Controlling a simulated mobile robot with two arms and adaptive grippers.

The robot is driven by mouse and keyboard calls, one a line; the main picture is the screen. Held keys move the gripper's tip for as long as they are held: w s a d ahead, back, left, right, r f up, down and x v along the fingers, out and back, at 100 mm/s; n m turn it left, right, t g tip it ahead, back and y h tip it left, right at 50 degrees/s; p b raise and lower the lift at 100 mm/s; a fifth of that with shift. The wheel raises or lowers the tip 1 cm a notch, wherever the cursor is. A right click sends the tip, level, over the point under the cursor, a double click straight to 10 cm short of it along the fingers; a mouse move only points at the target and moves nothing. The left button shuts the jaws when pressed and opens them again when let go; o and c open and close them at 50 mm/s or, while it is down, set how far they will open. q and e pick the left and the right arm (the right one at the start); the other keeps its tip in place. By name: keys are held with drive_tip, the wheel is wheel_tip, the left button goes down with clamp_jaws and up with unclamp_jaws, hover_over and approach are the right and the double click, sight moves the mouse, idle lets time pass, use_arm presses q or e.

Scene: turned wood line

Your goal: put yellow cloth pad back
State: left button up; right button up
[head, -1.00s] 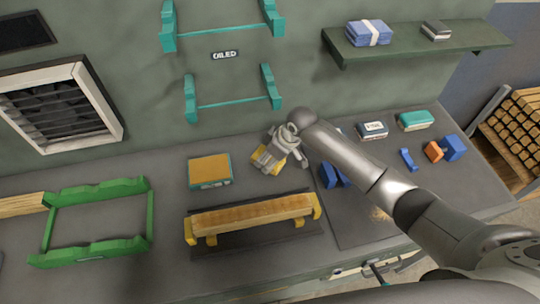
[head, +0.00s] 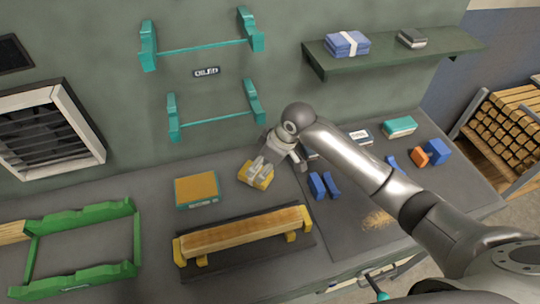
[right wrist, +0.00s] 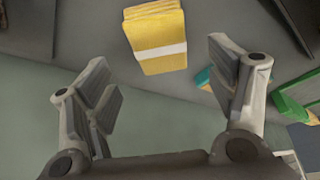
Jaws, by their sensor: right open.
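The yellow cloth pad (head: 256,174), a folded stack with a pale band, lies on the grey bench below the lower teal wall bracket. In the right wrist view the pad (right wrist: 156,35) shows beyond the fingertips, between their lines, with a gap to both fingers. My right gripper (head: 268,161) is at the pad's upper right in the head view, partly over its edge. In the right wrist view the gripper (right wrist: 166,75) is open with nothing between its fingers. My left gripper is not in view.
An orange-topped teal block (head: 197,189) lies left of the pad. A wooden bar on yellow supports (head: 245,231) stands in front. Blue blocks (head: 318,186) are at right. A green frame (head: 84,275) lies at left. A wall shelf (head: 400,55) holds a blue banded stack (head: 347,44).

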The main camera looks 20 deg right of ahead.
drive_tip(key=v, duration=0.5)
drive_tip(key=shift+s+r+b, duration=0.1)
drive_tip(key=shift+r+b, duration=0.2)
